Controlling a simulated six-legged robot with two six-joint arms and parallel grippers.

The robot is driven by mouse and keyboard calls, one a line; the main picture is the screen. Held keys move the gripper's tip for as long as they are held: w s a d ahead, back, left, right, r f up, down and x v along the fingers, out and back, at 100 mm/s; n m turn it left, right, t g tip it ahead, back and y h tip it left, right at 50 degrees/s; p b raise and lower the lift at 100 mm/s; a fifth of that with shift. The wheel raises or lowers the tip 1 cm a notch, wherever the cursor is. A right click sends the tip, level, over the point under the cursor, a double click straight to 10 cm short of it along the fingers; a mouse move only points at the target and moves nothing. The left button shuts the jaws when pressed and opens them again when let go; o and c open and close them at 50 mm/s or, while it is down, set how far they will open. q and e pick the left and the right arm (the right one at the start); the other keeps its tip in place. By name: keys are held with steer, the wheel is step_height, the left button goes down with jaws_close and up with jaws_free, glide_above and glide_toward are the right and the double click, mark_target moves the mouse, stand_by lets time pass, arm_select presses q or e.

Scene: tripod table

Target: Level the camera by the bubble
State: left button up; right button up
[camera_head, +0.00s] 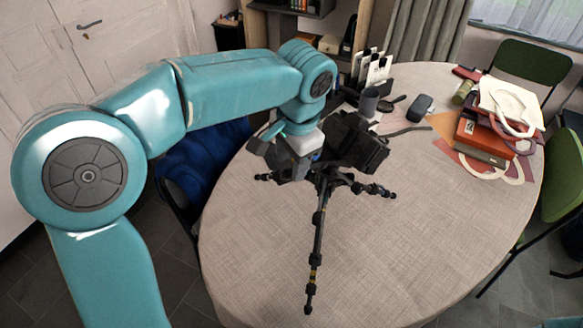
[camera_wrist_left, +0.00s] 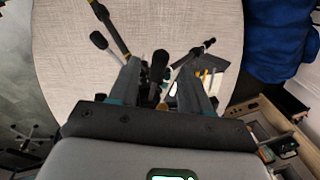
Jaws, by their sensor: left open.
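A black camera (camera_head: 355,145) sits on a small black tripod (camera_head: 318,235) on the table, its body looking tilted in the head view. My left gripper (camera_head: 275,160) is at the left side of the camera and tripod head. In the left wrist view the open fingers of my left gripper (camera_wrist_left: 163,72) stand on either side of a dark, knob-ended handle (camera_wrist_left: 158,66). I cannot tell whether a finger touches it. Tripod legs (camera_wrist_left: 112,30) show beyond the fingers. The bubble cannot be made out in either view. My right gripper is not in view.
The round, cloth-covered table (camera_head: 400,250) is clear in front and at the right of the tripod. Books (camera_head: 480,138) are stacked at the right. A dark mug (camera_head: 368,102) and small items stand behind the camera. A blue-draped chair (camera_head: 205,160) is at the left.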

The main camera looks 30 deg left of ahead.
mark_target(291, 169)
arm_select(q)
steer(key=f, duration=0.1)
steer(key=w+f, duration=0.1)
steer(key=f, duration=0.1)
steer(key=shift+s+a, duration=0.15)
steer(key=shift+s, duration=0.15)
steer(key=shift+w, duration=0.15)
steer(key=c, duration=0.3)
jaws_close()
steer(key=shift+f+b, duration=0.45)
steer(key=shift+b, duration=0.4)
step_height(291, 169, down, 7)
steer(key=s+t+h+b, duration=0.1)
steer(key=t+b, duration=0.6)
steer(key=b, duration=1.3)
steer(key=shift+a+f+n+h, duration=0.15)
steer(key=shift+n+h, duration=0.15)
steer(key=shift+h, duration=0.6)
